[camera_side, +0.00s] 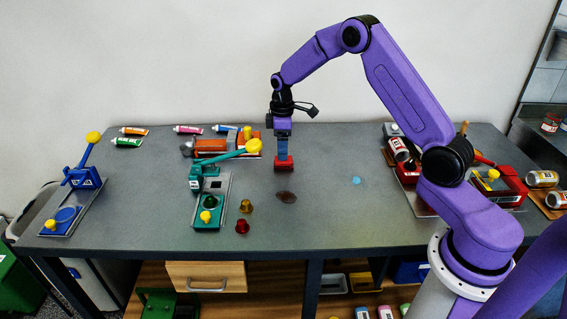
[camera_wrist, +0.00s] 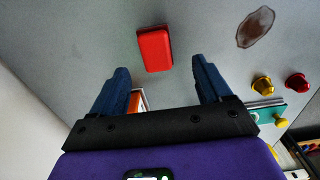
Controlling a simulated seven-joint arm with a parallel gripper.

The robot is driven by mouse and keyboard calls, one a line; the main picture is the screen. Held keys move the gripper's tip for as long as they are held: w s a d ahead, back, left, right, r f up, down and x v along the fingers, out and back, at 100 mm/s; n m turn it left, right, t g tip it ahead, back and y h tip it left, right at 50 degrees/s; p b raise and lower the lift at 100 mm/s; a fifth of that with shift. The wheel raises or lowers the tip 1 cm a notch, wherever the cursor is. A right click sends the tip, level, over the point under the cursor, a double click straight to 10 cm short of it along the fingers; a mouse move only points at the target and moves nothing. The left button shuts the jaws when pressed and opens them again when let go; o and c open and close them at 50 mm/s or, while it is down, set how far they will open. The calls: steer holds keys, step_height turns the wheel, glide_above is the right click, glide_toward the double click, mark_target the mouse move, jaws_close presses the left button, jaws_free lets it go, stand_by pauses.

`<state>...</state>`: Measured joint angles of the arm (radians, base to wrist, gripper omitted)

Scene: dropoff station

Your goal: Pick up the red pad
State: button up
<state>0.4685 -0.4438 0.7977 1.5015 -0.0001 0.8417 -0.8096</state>
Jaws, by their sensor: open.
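The red pad (camera_side: 284,164) is a small red block with rounded corners on the grey table, just below my gripper in the side view. In the wrist view the red pad (camera_wrist: 154,49) lies ahead of and between the fingers, with a visible gap to them. My gripper (camera_side: 283,150) points down over the pad. Its two dark blue fingers (camera_wrist: 164,75) are apart with nothing between them. In the side view the fingertips overlap the pad's upper edge, and I cannot tell there whether they touch it.
A teal press (camera_side: 209,190) with a yellow knob stands left of the pad, and an orange device (camera_side: 214,146) behind it. A brown stain (camera_side: 286,197) lies in front. Yellow (camera_side: 246,206) and red (camera_side: 242,226) capsules are nearby. Right of the pad is mostly clear, apart from a light-blue spot (camera_side: 357,180).

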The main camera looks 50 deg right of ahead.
steer(key=shift+d+f, duration=0.15)
steer(key=shift+f, duration=1.2)
steer(key=shift+d+f, duration=0.15)
steer(key=shift+f, duration=1.2)
steer(key=c, duration=1.1)
steer(key=shift+r, duration=0.1)
